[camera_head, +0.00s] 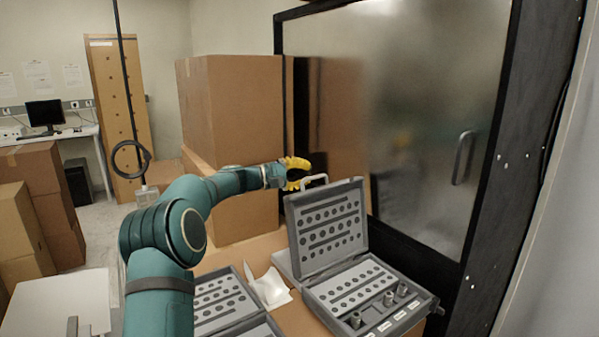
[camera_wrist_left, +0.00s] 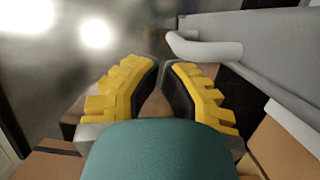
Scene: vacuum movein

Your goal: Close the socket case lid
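The grey socket case (camera_head: 350,290) stands open on a cardboard box, with several sockets in its base. Its lid (camera_head: 327,228) stands up at the back, and a pale handle (camera_head: 313,181) is on the lid's top edge. The handle (camera_wrist_left: 205,49) also shows in the left wrist view, just beyond the right finger. My left gripper (camera_head: 299,174) has yellow fingers and is just left of the handle, near the lid's top. In the left wrist view the fingers (camera_wrist_left: 161,66) are apart with nothing between them. My right gripper is out of view.
A second open case (camera_head: 215,300) and a white crumpled sheet (camera_head: 270,288) lie left of the socket case. Tall cardboard boxes (camera_head: 232,105) stand behind my left arm.

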